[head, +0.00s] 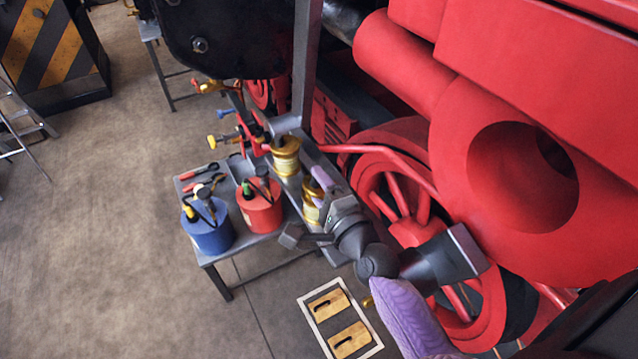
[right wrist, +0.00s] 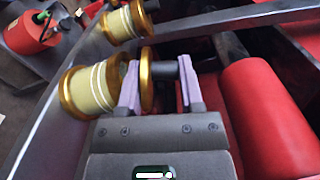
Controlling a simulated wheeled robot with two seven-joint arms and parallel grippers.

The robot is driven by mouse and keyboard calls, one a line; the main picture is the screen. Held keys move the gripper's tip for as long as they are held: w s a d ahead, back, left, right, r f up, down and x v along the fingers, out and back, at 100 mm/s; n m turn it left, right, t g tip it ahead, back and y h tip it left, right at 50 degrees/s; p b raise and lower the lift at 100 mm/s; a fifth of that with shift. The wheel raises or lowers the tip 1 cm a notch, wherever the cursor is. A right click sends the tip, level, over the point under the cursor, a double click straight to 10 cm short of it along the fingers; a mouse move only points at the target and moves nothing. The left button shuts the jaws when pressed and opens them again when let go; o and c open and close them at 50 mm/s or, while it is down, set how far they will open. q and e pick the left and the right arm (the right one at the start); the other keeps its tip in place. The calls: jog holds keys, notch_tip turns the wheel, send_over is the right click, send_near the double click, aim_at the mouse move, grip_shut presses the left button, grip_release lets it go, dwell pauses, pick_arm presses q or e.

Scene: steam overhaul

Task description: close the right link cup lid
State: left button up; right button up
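The right link cup (right wrist: 88,90) is a cream and gold cup in the right wrist view; in the head view it (head: 310,208) is partly hidden by my gripper. Its round gold lid (right wrist: 147,82) stands on edge beside the cup, apart from the cup's mouth. My right gripper (right wrist: 159,85) has its two purple fingers spread, one on each side of the lid. The left finger is between cup and lid. A dark short cylinder (right wrist: 165,69) shows between the lid and the right finger. In the head view my right gripper (head: 322,184) is at the cup. My left gripper is out of view.
A second gold cup (head: 286,157) stands farther along the grey rail. A small table (head: 252,247) holds a blue can (head: 208,232), a red can (head: 260,212) and tools. Red locomotive parts (head: 485,165) close in the right side. A framed board (head: 365,352) lies below.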

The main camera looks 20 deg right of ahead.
jog(key=shift+s+f, duration=0.45)
jog(key=shift+s+a, duration=0.1)
jog(key=shift+s, duration=0.3)
jog(key=s, duration=0.4)
jog(key=shift+s+d+r, duration=0.1)
jog(key=shift+d+r, duration=0.15)
jog(key=shift+d, duration=0.15)
jog(key=shift+s+r, duration=0.15)
jog(key=shift+s, duration=1.25)
jog(key=shift+d, duration=0.1)
